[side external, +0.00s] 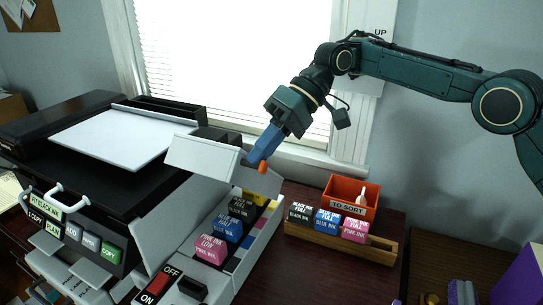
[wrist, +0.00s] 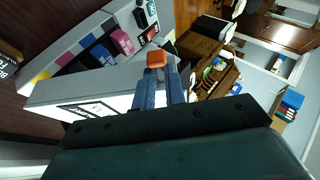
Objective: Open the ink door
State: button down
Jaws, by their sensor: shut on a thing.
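The ink door (side external: 208,157) is a pale grey flap on the right part of the printer. It stands raised and tilted above the ink bay. The bay shows a black cartridge (side external: 241,209), a blue cartridge (side external: 228,230) and a pink cartridge (side external: 209,250). In the wrist view my gripper (wrist: 155,70) is beside the white door panel (wrist: 85,98); the exact contact is hidden.
A wooden rack (side external: 340,240) with black, blue and pink full cartridges stands to the right. Behind it is an orange bin (side external: 343,188) marked TO SORT. A red switch (side external: 158,284) is at the front. The printer's black body (side external: 60,190) fills the left; the window is behind.

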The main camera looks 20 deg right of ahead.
jog(key=shift+w+d+f, duration=0.35)
jog(key=shift+d, duration=0.05)
jog(key=c, duration=1.5)
grip_release()
jog(key=shift+c, duration=0.2)
jog(key=shift+o, duration=0.4)
jog(key=shift+a+r, duration=0.1)
jog(key=shift+s, duration=0.1)
jog(key=shift+s+a, duration=0.15)
jog(key=shift+a, duration=0.05)
